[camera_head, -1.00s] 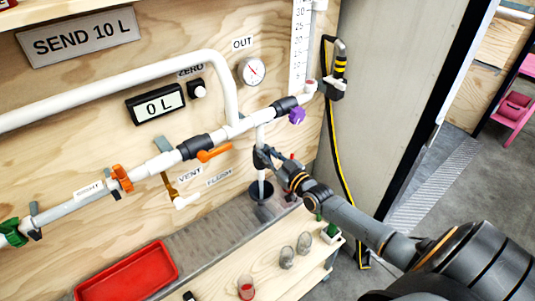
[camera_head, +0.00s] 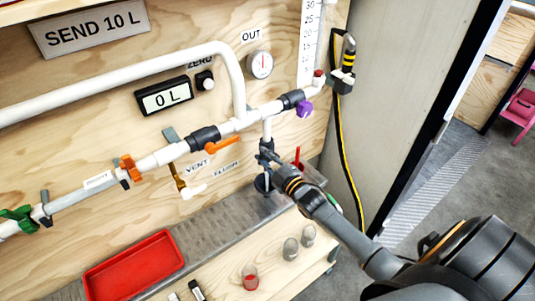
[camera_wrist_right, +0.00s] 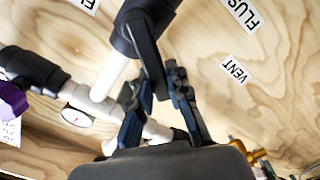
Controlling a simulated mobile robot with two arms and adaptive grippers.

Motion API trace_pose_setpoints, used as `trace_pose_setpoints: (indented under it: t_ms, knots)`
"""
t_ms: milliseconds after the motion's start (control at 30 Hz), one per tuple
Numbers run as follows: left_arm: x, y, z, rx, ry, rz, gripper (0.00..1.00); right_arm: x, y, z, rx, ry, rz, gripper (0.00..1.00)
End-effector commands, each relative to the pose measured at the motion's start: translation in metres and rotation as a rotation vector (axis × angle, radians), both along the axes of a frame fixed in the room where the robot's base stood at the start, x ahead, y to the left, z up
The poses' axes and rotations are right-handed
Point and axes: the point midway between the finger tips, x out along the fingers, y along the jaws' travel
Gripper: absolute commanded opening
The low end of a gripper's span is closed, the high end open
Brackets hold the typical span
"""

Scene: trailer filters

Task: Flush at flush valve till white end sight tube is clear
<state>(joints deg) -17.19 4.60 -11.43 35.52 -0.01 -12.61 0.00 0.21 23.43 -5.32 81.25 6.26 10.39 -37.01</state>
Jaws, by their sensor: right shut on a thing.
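The flush valve (camera_head: 266,146) is a dark fitting on the short white pipe that drops from the main line, right of the FLUSH label (camera_head: 227,169). My right gripper (camera_head: 272,158) is at this valve. In the right wrist view, my right gripper (camera_wrist_right: 158,108) is shut on the valve's dark lever (camera_wrist_right: 148,52), which lies between its fingers. A dark cup (camera_head: 263,184) stands below the pipe. A white scale tube (camera_head: 309,45) rises at the right end of the line. I cannot tell whether any sight tube is clear. My left gripper is not in view.
An orange-handled valve (camera_head: 222,146) and a purple knob (camera_head: 305,108) sit on the line. A round gauge (camera_head: 260,64) is marked OUT, and a display (camera_head: 164,98) reads 0 L. A red tray (camera_head: 133,264) and glasses (camera_head: 291,249) are below.

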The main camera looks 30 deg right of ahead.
Motion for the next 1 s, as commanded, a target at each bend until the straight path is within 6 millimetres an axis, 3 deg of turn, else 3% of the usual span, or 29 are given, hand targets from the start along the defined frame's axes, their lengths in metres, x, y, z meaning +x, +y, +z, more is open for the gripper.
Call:
trace_pose_setpoints:
  t_ms: [500,1000]
  knots:
    - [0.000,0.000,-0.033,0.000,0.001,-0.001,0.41,-0.001,0.010,-0.028,-0.448,-0.034,0.000,0.00]
    - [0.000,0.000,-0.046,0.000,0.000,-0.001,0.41,-0.001,0.011,-0.036,-0.632,-0.048,0.001,0.00]
